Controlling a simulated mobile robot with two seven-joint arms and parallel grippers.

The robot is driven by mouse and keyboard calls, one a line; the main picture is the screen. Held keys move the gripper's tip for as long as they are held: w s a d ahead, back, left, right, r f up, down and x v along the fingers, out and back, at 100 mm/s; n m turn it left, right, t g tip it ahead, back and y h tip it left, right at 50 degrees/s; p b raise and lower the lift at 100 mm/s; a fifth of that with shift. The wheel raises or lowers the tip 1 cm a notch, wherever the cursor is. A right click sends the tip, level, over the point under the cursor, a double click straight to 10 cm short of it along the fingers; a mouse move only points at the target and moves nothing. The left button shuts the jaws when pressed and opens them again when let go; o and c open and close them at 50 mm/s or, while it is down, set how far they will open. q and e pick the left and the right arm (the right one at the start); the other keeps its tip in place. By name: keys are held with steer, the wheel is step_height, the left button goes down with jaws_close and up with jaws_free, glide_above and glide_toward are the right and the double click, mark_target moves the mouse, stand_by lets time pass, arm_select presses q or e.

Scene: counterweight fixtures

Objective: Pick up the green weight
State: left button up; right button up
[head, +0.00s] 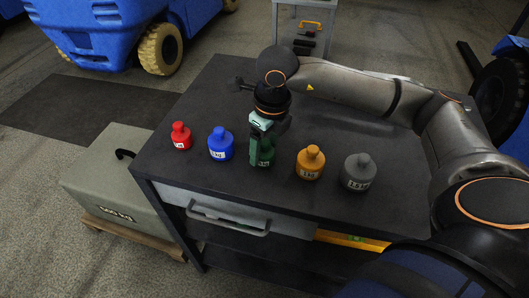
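The green weight (263,155) is in the middle of a row of weights on the dark table (330,212). My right gripper (265,128) points down directly over it, and its fingers cover the top of the weight. The lower green body shows below the fingers. I cannot tell whether the fingers are closed on it, nor whether its base touches the table. My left gripper is not in view.
A red weight (181,137) and a blue weight (221,145) stand to the left. An orange weight (310,163) and a grey weight (358,173) stand to the right. A large grey-green block (120,185) is left of the table.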

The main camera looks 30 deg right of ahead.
jaws_close()
stand_by(0.3)
steer(key=shift+r, duration=0.1)
